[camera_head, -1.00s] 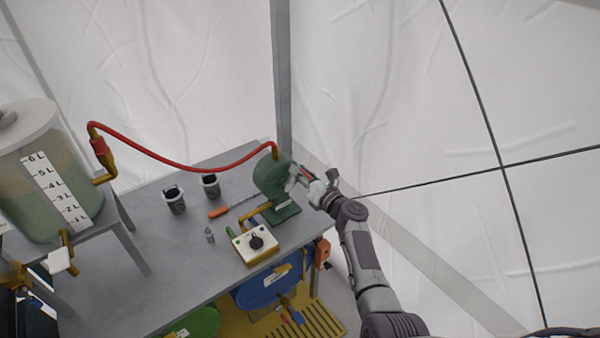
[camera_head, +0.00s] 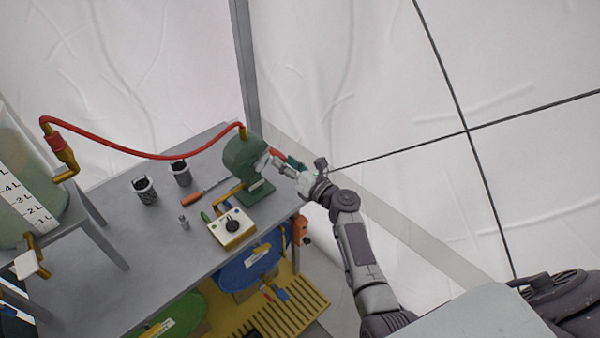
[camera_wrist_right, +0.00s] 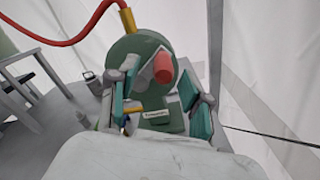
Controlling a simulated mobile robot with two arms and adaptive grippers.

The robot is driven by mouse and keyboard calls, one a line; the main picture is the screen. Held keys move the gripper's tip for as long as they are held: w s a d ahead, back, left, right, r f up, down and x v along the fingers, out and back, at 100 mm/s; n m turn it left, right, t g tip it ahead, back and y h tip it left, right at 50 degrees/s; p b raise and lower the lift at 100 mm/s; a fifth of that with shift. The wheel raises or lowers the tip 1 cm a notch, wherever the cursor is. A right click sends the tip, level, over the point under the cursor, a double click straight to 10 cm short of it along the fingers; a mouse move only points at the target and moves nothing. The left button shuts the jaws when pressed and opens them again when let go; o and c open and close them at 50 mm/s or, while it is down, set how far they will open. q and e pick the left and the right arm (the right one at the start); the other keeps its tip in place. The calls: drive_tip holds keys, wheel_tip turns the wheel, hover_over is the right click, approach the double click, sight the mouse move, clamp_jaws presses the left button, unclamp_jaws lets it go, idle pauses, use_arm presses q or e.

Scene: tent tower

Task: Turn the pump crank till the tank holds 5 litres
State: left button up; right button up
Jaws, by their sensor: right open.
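The green pump (camera_head: 243,158) stands at the back right of the table; it also shows in the right wrist view (camera_wrist_right: 128,52). Its crank has a red handle (camera_wrist_right: 163,68), which shows in the head view (camera_head: 278,153) too. My right gripper (camera_head: 287,164) is open at the crank side of the pump. In the wrist view its green-padded fingers (camera_wrist_right: 158,103) are apart, with the red handle beyond and between them. The clear tank (camera_head: 40,185) with a litre scale is cut off at the left; its liquid level is unclear. My left gripper is out of view.
A red hose (camera_head: 150,156) runs from the pump to the tank. A white control box (camera_head: 230,228), a screwdriver (camera_head: 205,191) and two dark cups (camera_head: 144,190) are on the grey table (camera_head: 110,270). Blue and green drums stand below. A tent pole (camera_head: 245,65) rises behind the pump.

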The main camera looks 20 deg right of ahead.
drive_tip(key=v, duration=0.6)
drive_tip(key=shift+s+f, duration=0.1)
drive_tip(key=s+a+f+n+g+h, duration=0.1)
drive_tip(key=s+f+n+g, duration=0.2)
drive_tip(key=s+f+n, duration=0.6)
drive_tip(key=s+a+f+n+g+h, duration=0.1)
drive_tip(key=s+a+f+n+g, duration=0.2)
drive_tip(key=f, duration=1.1)
drive_tip(key=s+f+n+g+h, duration=0.1)
drive_tip(key=s+f+n+g, duration=0.3)
drive_tip(key=s+f+n, duration=0.5)
drive_tip(key=s+d+f+n+g+h, duration=0.1)
drive_tip(key=s+f+n, duration=0.4)
drive_tip(key=s, duration=0.5)
drive_tip(key=s+d+f+n+g+h, duration=0.1)
drive_tip(key=s+f+n+g, duration=0.2)
drive_tip(key=s+f+n, duration=0.2)
drive_tip(key=s+d+f+n+g+h, duration=0.1)
drive_tip(key=s+f+n+g, duration=0.1)
drive_tip(key=s+f+n, duration=0.3)
drive_tip(key=s+n, duration=0.4)
drive_tip(key=s, duration=0.7)
drive_tip(key=shift+f+n, duration=0.2)
drive_tip(key=shift+n, duration=0.1)
